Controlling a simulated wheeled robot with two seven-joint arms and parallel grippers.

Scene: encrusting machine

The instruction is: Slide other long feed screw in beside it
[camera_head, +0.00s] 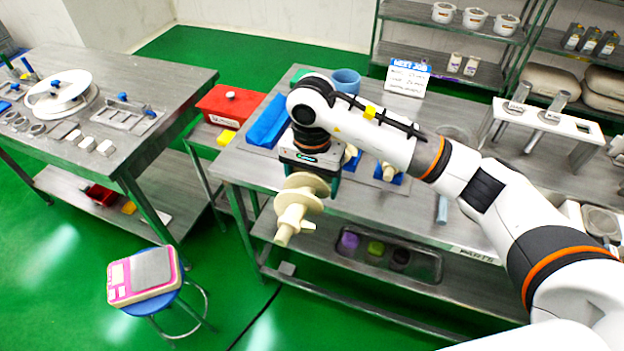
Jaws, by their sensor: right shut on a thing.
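My right gripper (308,168) is shut on a cream part, seemingly a long feed screw (291,215), with wide round discs and a narrower shaft end. The screw hangs out past the front edge of the steel table, its free end pointing down and toward me. The gripper's fingers are mostly hidden behind the wrist and the screw. Another small cream part (388,172) shows on the table beside blue pieces, partly behind my arm; I cannot tell if it is a screw. The place the screw fits is not clearly visible. My left gripper is not in view.
The steel table (236,167) bears a blue tray (268,122), a blue cup (346,80) and a sign (408,77). Its lower shelf holds a bin (420,264) of coloured pieces. A stool (152,300) with a scale stands left.

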